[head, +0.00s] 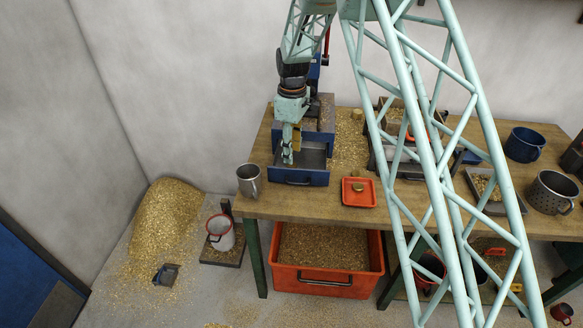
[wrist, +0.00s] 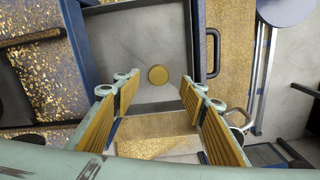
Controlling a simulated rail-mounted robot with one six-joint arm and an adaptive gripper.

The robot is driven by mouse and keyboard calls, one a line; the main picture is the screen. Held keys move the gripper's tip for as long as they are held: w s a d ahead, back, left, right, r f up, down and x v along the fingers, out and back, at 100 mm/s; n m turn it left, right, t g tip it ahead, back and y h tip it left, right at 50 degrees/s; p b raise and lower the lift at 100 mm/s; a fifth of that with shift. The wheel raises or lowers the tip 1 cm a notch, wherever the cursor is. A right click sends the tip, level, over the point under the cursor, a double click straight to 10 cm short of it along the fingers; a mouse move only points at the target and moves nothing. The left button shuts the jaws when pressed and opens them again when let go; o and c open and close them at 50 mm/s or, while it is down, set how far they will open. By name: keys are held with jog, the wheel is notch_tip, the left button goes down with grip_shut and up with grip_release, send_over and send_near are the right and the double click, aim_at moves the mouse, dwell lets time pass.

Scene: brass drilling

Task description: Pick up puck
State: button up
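A round brass-coloured puck (wrist: 158,75) lies flat in the grey metal drawer tray (wrist: 222,58) of a blue machine. The same tray (head: 314,160) shows in the head view, but I cannot make out the puck there; my gripper may hide it. My gripper (head: 289,157) points down over the left part of the tray. In the wrist view my gripper (wrist: 157,98) is open and empty, its yellow-padded fingers spread wide. The puck shows between and beyond the fingertips, apart from both.
The blue machine (head: 318,137) rises behind the tray. A grey mug (head: 249,182) stands close on the left. Brass shavings cover the bench beside the machine. A large red bin (head: 327,282) stands below.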

jog(key=shift+f, duration=0.3)
jog(key=shift+f, duration=0.15)
jog(key=shift+w+f, duration=0.1)
jog(key=shift+f, duration=2.4)
jog(key=c, duration=1)
